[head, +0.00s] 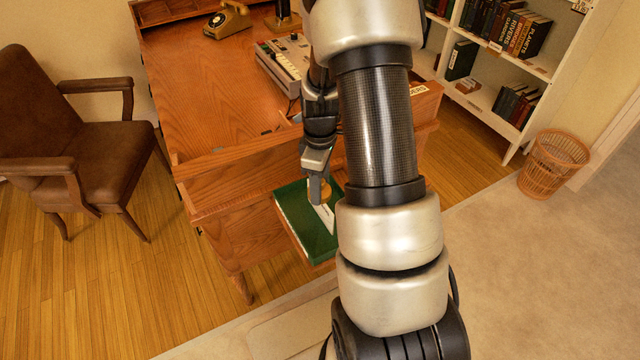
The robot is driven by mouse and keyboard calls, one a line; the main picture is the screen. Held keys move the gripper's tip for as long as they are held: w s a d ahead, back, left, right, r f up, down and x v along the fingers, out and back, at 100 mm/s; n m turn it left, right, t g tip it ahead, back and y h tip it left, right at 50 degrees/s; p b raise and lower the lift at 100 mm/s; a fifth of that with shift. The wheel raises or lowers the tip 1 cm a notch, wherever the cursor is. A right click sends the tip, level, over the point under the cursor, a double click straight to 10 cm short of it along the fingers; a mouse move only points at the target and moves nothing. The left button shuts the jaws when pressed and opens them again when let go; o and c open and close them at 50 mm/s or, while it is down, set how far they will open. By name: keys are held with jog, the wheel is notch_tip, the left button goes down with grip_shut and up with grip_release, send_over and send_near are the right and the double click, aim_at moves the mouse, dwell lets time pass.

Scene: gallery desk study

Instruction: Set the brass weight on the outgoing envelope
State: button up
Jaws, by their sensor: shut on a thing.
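My gripper (318,178) points down over a green-topped surface (296,216) at the desk's near side. It is shut on the brass weight (321,194), a small golden piece that shows below the fingers. A white envelope (327,219) lies on the green surface, partly hidden by the weight and my arm. The weight appears over the envelope in the picture. I cannot tell whether it touches it or is held just above. Any writing on the envelope is too small to read.
The wooden desk (190,85) carries a yellow telephone (228,20) and a grey machine with keys (281,62). A brown armchair (75,130) stands left. A bookshelf (480,95) and a wicker basket (553,165) are right. My arm hides part of the desk.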

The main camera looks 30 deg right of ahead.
jog(key=shift+f, duration=0.15)
jog(key=o, duration=1.5)
notch_tip(320, 180, up, 12)
jog(key=shift+f+p, duration=0.15)
jog(key=shift+p, duration=0.45)
jog(key=c, duration=0.4)
jog(key=shift+n, duration=0.8)
jog(key=w+a+f+b, duration=0.1)
jog(key=a+f+b, duration=0.1)
jog(key=b, duration=0.1)
jog(key=w+a+f+b, duration=0.1)
jog(key=f+b, duration=0.2)
jog(key=b, duration=0.1)
jog(key=w+a+f+b, duration=0.1)
jog(key=a+f+b, duration=0.1)
jog(key=f+b, duration=0.1)
jog(key=shift+w+a+f+b, duration=0.25)
jog(key=shift+w+a+b, duration=0.05)
jog(key=shift+w+a, duration=0.1)
grip_shut()
jog(key=f+b, duration=0.1)
jog(key=f, duration=0.4)
jog(key=f+b, duration=0.1)
jog(key=f, duration=0.4)
jog(key=shift+w+a, duration=0.1)
jog(key=shift+a, duration=0.1)
